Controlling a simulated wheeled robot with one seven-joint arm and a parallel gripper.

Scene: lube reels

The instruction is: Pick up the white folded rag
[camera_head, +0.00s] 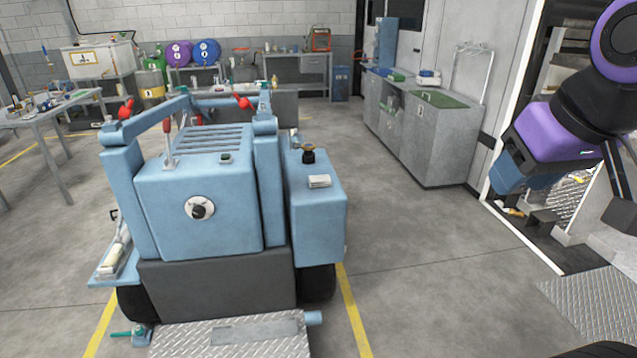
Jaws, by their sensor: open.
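A small white folded rag (319,181) lies flat on top of the blue side box on the right of the blue machine (198,212). It sits just in front of a dark knob with a yellow-brown ring (308,153). My purple and black arm comes in at the upper right, well to the right of the rag and apart from it. I cannot make out my gripper's fingertips. Nothing covers the rag.
A grey cabinet (432,140) stands behind and right of the machine. Open floor (420,240) lies between the machine and my arm. A door frame and a metal plate are at the right. A grey table (45,118) stands at the left.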

